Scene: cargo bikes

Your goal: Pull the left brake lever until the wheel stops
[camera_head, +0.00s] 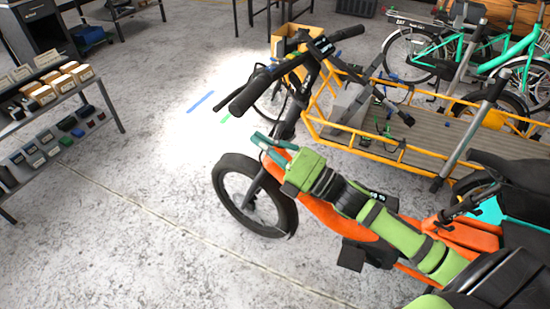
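A black handlebar (300,62) stands on a dark stem above the orange bike (325,215) and its front wheel (254,196). Its left grip (250,93) points toward the lower left, and thin dark parts sit near it. I cannot clearly tell which of these is the left brake lever. My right gripper (259,139), with teal fingers, is at the end of my green and black arm from the lower right. It is in front of the stem, below the left grip, and appears apart from the grip. Its finger gap is too small to judge. My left gripper is not in view.
A yellow-framed cargo bed (430,133) lies at the right, with green bikes (468,52) behind. A shelf rack (54,112) with small boxes stands at the left. The concrete floor between rack and front wheel is clear.

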